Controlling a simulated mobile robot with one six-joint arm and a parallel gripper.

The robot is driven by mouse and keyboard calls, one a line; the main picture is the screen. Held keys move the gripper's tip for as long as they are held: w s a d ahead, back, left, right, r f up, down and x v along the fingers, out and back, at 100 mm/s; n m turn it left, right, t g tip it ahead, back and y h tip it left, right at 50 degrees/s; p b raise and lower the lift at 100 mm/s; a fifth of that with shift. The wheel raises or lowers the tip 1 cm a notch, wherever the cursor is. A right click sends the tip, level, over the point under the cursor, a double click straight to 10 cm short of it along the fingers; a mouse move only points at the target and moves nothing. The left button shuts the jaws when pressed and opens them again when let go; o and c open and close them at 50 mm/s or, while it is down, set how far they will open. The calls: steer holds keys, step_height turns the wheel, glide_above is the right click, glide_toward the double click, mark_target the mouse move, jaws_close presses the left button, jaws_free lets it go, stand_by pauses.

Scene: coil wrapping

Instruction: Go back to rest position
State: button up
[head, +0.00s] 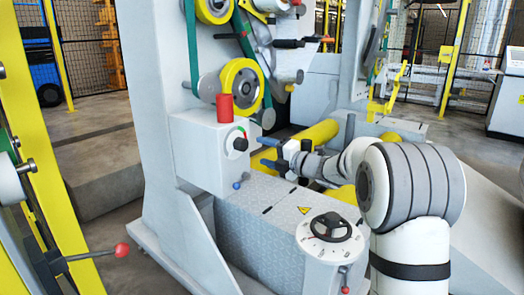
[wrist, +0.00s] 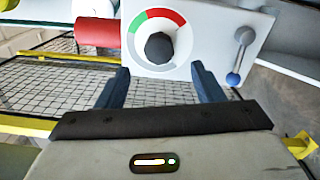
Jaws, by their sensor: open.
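My gripper (head: 267,152) is open and empty, with its two dark blue fingers pointing left toward the grey control box (head: 205,160). The box's black knob (head: 240,144) sits in a red, green and white dial. In the wrist view my gripper (wrist: 160,72) has its fingers spread to either side below the knob (wrist: 158,48), with nothing between them. The fingers look apart from the knob in the head view. My arm reaches in from the right.
A red cylinder (head: 224,107) stands on the box, and a small blue-ended lever (head: 236,185) is on it. A black handwheel (head: 331,227) sits on the lower cabinet. Yellow rollers (head: 317,134) lie behind my gripper. A red-knobbed lever (head: 122,250) sticks out at left.

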steer(key=s+d+r+m+t+h+p, duration=0.1)
steer(key=s+d+r+m+h+p, duration=0.3)
steer(key=d+r+m+h+p, duration=0.4)
steer(key=s+d+r+m+t+h+p, duration=0.2)
steer(key=s+d+r+m+h+p, duration=0.3)
steer(key=r+m+p, duration=0.3)
steer(key=s+d+m+g+h+p, duration=0.1)
steer(key=s+m+g+p, duration=1)
steer(key=s, duration=2.1)
steer(key=m+p, duration=0.3)
steer(key=shift+s+d+r+m+p, duration=0.15)
steer(key=shift+s+r+m+p, duration=0.15)
steer(key=shift+m+p, duration=0.1)
steer(key=shift+c, duration=0.2)
